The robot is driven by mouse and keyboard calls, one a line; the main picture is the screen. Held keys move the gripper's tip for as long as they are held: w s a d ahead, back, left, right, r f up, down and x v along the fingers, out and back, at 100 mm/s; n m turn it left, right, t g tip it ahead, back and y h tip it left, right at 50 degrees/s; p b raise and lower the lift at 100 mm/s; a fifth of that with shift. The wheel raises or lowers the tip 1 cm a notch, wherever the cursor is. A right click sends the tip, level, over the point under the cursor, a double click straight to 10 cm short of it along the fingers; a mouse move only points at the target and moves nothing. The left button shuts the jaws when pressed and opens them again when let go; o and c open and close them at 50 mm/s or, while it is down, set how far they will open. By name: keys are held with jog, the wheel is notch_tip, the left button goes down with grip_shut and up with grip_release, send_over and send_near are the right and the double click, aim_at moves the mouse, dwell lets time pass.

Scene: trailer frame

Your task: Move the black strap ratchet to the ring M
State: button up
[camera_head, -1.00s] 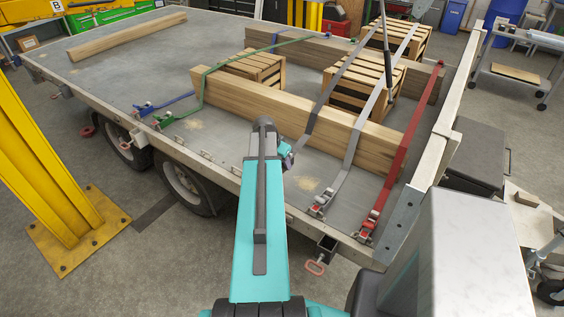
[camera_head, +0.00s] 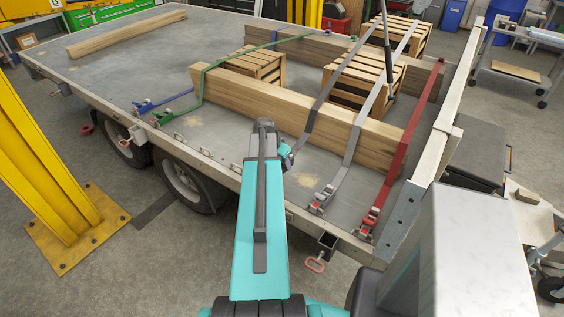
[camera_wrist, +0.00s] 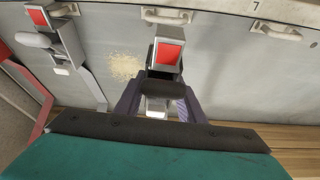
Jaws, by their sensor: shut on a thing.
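The black strap (camera_head: 325,97) crosses a crate and the long near beam and runs down towards my wrist. Its ratchet (camera_wrist: 168,54), with a red square face and a dark handle, is in the middle of the wrist view, near a white tie ring (camera_wrist: 166,16) on the deck edge. My gripper (camera_wrist: 160,92) is shut on this ratchet. In the head view my gripper (camera_head: 287,154) is mostly hidden behind my arm. I cannot make out a ring marked M; a "7" shows by another ring (camera_wrist: 277,31) at the right of the wrist view.
To the right, the grey strap's ratchet (camera_head: 319,202) and the red strap's ratchet (camera_head: 369,220) sit at the deck edge. Blue (camera_head: 145,106) and green (camera_head: 164,117) ratchets are to the left. The long beam (camera_head: 240,98) lies behind my gripper. Deck left of it is largely clear.

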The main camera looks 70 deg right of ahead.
jog(key=shift+f+b, duration=1.7)
jog(key=shift+f, duration=1.95)
jog(key=o, duration=1.4)
jog(key=shift+c, duration=0.2)
jog(key=shift+r, duration=0.1)
jog(key=shift+b+v, duration=1.45)
jog(key=shift+v, duration=5.4)
jog(key=shift+w+a, duration=0.1)
jog(key=shift+w, duration=0.05)
